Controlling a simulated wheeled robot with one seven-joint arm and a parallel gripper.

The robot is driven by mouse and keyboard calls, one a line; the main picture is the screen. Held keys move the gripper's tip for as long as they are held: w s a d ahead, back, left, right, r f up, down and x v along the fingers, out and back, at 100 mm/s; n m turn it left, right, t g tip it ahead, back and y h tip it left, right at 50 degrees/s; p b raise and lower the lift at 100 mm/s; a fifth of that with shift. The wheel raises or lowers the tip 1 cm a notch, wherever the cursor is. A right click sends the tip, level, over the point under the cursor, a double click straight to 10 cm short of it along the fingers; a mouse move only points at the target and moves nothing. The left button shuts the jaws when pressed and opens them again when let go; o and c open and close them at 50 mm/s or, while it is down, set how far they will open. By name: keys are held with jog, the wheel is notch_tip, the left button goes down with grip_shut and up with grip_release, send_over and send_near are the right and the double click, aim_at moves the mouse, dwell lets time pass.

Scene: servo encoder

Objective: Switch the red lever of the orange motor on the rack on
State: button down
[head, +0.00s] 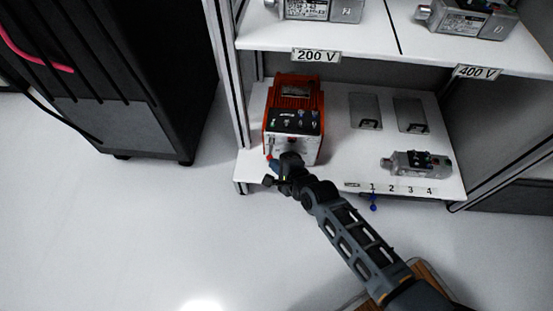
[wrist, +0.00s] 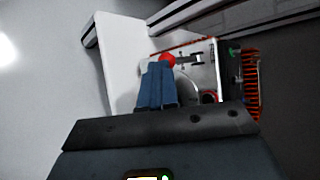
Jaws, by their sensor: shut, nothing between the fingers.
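The orange motor (head: 295,92) stands on the lower shelf of the rack at its left end, with a black panel of connectors and a pale front face. In the wrist view its pale face (wrist: 205,62) and orange fins (wrist: 250,80) show on the right. The red lever tip (wrist: 168,59) shows right at the ends of my blue fingers; in the head view a small red spot (head: 268,157) shows at the motor's lower left. My gripper (wrist: 158,68) is shut, its fingertips at the red tip. Whether they touch it I cannot tell. The lever's shaft is mostly hidden.
The lower shelf (head: 347,165) also holds a grey metal device (head: 418,164) on the right and two grey plates. The upper shelf (head: 375,48) carries more grey devices above. A black cabinet (head: 130,80) stands to the left, with open floor between.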

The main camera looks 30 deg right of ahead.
jog(key=shift+f, duration=0.35)
jog(key=shift+r, duration=0.1)
jog(key=shift+r+p, duration=0.75)
jog(key=shift+p, duration=0.2)
